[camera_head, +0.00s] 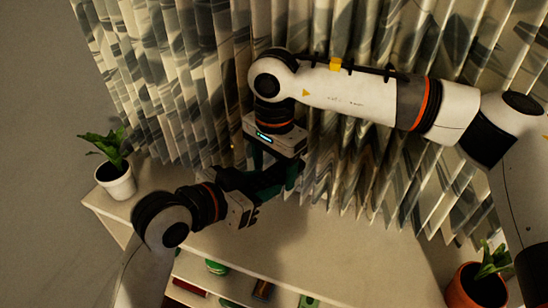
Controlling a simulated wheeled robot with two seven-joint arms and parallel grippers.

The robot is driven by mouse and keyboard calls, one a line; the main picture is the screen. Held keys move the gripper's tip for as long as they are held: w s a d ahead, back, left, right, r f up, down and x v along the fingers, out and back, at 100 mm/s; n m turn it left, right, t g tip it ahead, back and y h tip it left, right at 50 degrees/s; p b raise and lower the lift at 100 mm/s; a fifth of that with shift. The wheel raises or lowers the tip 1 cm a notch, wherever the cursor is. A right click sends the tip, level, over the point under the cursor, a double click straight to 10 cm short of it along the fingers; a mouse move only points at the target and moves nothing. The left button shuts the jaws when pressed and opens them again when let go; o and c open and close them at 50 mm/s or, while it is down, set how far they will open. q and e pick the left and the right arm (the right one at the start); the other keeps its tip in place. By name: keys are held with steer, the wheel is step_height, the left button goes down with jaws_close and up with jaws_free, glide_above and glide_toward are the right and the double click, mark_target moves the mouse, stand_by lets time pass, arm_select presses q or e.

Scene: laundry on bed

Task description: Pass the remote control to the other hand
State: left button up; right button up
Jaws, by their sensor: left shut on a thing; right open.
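My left gripper (256,194) comes in from the lower left, above the white shelf top. It is shut on a dark, slim thing, which seems to be the remote control (264,180). The dark fingers and the dark remote are hard to tell apart, and its buttons do not show. My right gripper (275,175) reaches in from the right and points down over the same spot. Its teal fingers are open, on either side of the dark thing. I cannot tell whether they touch it.
A white shelf unit (340,245) stands below both grippers, with several small things on its lower shelves. A plant in a white pot (115,180) stands at its left end. A plant in an orange pot (463,288) is at the lower right. Patterned curtains (180,70) hang close behind.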

steer(key=c, duration=1.1)
arm_select(q)
steer(key=o, duration=1.1)
steer(key=shift+d, duration=0.1)
